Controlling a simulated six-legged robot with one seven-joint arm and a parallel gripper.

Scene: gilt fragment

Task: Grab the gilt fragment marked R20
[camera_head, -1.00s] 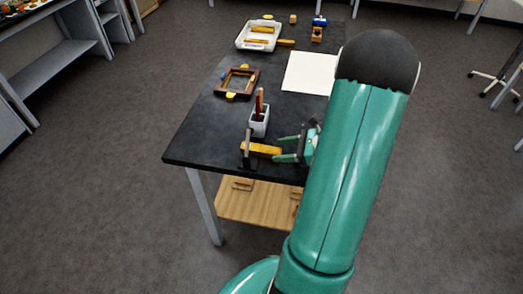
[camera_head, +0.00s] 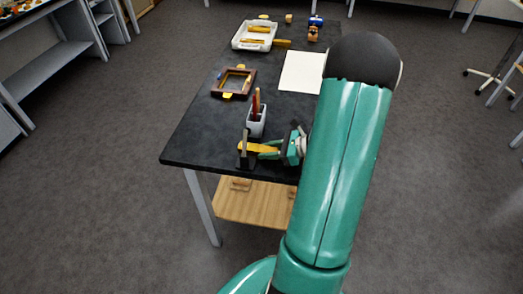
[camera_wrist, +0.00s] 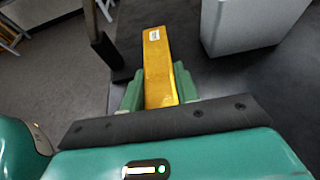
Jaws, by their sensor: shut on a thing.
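A gilt fragment (camera_wrist: 158,60), a long golden bar with a small white label near its far end, lies between my fingers in the wrist view. The label is too small to read. My gripper (camera_wrist: 160,88) is shut on the fragment, with one green finger on each side of it. In the head view the fragment (camera_head: 247,147) shows at the near end of the black table, just left of my gripper (camera_head: 268,150). My gripper hides its right end.
A dark upright stand (camera_head: 245,155) is close to the fragment. A grey cup (camera_head: 257,121) with tools stands just behind. A dark frame (camera_head: 234,83), a white sheet (camera_head: 302,70) and a white tray (camera_head: 254,37) lie farther back on the black table (camera_head: 200,135).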

